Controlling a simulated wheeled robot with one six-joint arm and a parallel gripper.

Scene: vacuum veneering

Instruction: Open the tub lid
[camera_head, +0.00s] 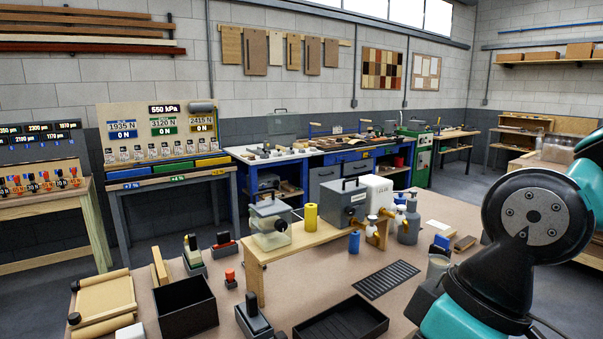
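A clear, see-through tub (267,237) stands on a wooden riser on the bench, left of the picture's middle. Its grey-green lid (270,208) sits on top and looks closed, with a small handle upright on it. My arm fills the right side of the picture, well to the right of the tub. My gripper is not in view.
In front are an open black bin (185,308), a black tray (341,322) and a slotted dark mat (386,279).

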